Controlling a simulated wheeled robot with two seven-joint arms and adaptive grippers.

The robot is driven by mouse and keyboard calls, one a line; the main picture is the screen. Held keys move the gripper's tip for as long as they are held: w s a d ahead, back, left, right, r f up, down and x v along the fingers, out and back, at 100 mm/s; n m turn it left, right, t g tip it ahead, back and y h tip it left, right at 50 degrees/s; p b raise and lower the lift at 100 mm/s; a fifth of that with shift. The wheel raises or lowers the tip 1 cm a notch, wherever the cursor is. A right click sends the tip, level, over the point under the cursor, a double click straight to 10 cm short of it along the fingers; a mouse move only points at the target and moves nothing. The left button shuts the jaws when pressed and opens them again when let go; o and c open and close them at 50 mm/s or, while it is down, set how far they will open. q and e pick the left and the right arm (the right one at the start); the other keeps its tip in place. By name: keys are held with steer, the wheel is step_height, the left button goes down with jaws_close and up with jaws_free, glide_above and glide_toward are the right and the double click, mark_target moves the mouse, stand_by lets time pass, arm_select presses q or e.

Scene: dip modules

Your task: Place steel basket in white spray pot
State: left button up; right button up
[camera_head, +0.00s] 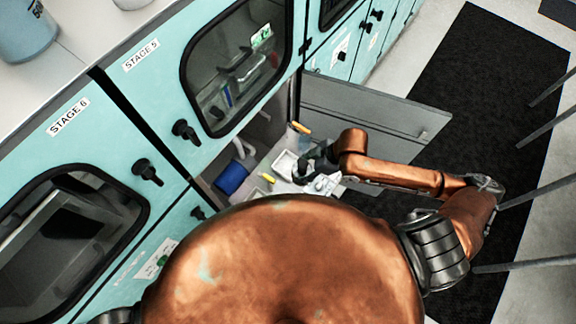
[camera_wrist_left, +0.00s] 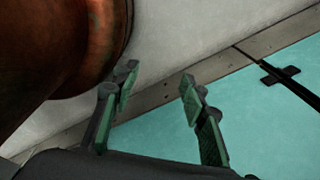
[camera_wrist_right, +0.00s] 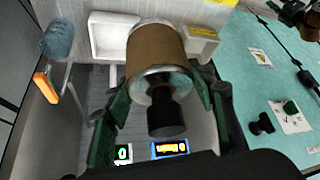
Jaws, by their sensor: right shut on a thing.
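In the right wrist view, my right gripper (camera_wrist_right: 160,85) is shut on a brown cylinder with steel rims and a black knob, which I take for the steel basket (camera_wrist_right: 157,55). The knob end faces the camera. In the head view my right gripper (camera_head: 312,165) is low in the open cabinet; the held thing cannot be made out clearly there. A white open container (camera_wrist_right: 101,36) stands beyond the cylinder in the right wrist view; I cannot tell if it is the white spray pot. My left gripper (camera_wrist_left: 159,78) is open and empty in the left wrist view, beside the teal cabinet.
A blue container (camera_head: 231,178) stands left in the cabinet. A small cream box (camera_wrist_right: 203,42) is right of the cylinder. A blue-framed display (camera_wrist_right: 170,148) lies below the knob. An open grey door (camera_head: 385,110) stands behind my right arm. A dark mat (camera_head: 480,110) covers the floor.

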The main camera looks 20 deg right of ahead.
steer(key=shift+s+a+f+n+g, duration=0.15)
steer(key=shift+s+f+n, duration=0.15)
steer(key=shift+s, duration=0.2)
steer(key=shift+s+a+f+n+g, duration=0.1)
steer(key=shift+s+f+n+g, duration=0.1)
steer(key=shift+s+n, duration=0.25)
steer(key=shift+w+f, duration=0.3)
steer(key=shift+w, duration=0.15)
arm_select(q)
steer(key=shift+w+d+r, duration=0.1)
steer(key=shift+w+r, duration=0.05)
steer(key=shift+w, duration=0.35)
steer(key=shift+w+d+r, duration=0.1)
steer(key=shift+w, duration=0.35)
arm_select(e)
steer(key=shift+w+a+f, duration=0.25)
steer(key=shift+w+f, duration=1.85)
steer(key=shift+w+a+f, duration=0.2)
steer(key=shift+w+f, duration=1.85)
steer(key=shift+w+a+f, duration=0.25)
steer(key=shift+w+f, duration=1.85)
steer(key=o, duration=1.3)
steer(key=shift+f, duration=0.1)
